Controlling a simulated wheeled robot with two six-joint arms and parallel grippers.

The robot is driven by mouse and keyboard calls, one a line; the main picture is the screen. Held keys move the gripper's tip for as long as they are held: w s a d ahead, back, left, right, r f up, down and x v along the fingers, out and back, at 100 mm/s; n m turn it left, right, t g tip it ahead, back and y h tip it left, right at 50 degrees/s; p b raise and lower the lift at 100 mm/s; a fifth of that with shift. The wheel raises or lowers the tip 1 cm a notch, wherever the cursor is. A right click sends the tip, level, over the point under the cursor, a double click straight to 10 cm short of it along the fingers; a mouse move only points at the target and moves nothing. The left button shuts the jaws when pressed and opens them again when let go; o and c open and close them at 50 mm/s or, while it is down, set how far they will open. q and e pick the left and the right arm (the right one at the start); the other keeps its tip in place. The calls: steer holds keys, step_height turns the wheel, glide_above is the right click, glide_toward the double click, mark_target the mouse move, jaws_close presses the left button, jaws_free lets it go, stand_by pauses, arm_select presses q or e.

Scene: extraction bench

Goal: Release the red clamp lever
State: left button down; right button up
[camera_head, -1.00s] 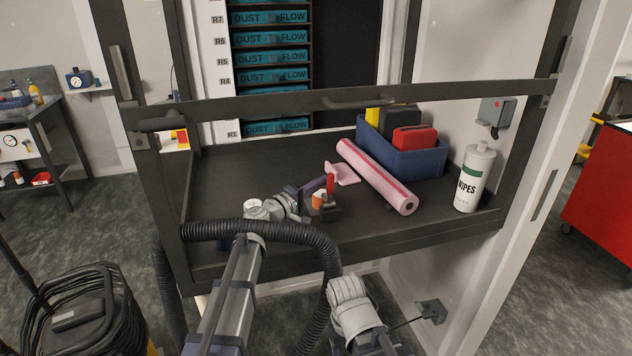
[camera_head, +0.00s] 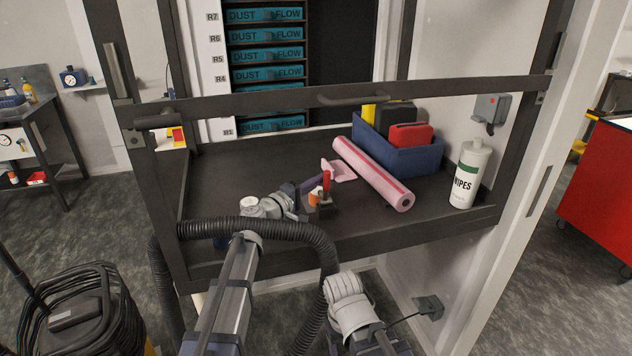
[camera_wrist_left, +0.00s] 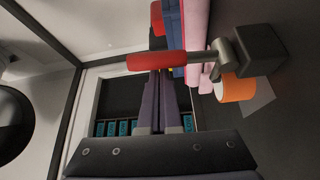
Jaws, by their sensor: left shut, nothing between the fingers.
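The red clamp lever (camera_head: 326,181) stands upright on a dark clamp base (camera_head: 326,209) on the black shelf, with an orange cylinder (camera_head: 315,197) beside it. My left gripper (camera_head: 318,182) is shut and empty, its purple fingers close to the lever's left side. In the left wrist view the red lever (camera_wrist_left: 156,61) lies across the picture, joined by a metal arm to the dark clamp block (camera_wrist_left: 260,50). The shut fingertips (camera_wrist_left: 161,75) end at the lever's edge; I cannot tell whether they touch. My right arm shows low in the head view, but its gripper does not.
A pink roll (camera_head: 374,175) lies right of the clamp, before a blue bin (camera_head: 417,158). A white wipes canister (camera_head: 468,176) stands at the shelf's right end. The shelf (camera_head: 240,165) is bare at the back left. A dark frame bar (camera_head: 270,101) crosses above it.

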arm_select(q)
steer(key=shift+s+d, duration=0.2)
steer(key=shift+s, duration=0.3)
steer(key=shift+s+d+f+b, duration=0.2)
steer(key=shift+s, duration=0.4)
steer(key=shift+s+d+f+b, duration=0.15)
steer(key=shift+s, duration=0.4)
steer(key=shift+s+d+f+b, duration=0.3)
steer(key=shift+s+f+b, duration=0.4)
steer(key=shift+s, duration=0.1)
steer(key=shift+s+d+f+b, duration=0.3)
steer(key=shift+s+f+b, duration=0.4)
steer(key=shift+s, duration=0.25)
steer(key=r+p, duration=0.1)
step_height(320, 180, up, 10)
steer(key=f+p, duration=0.1)
steer(key=p, duration=0.8)
glide_above(326, 185)
steer(key=s, duration=0.5)
steer(key=shift+w+a+r, duration=0.15)
steer(key=shift+a+r, duration=0.1)
steer(key=shift+a, duration=0.2)
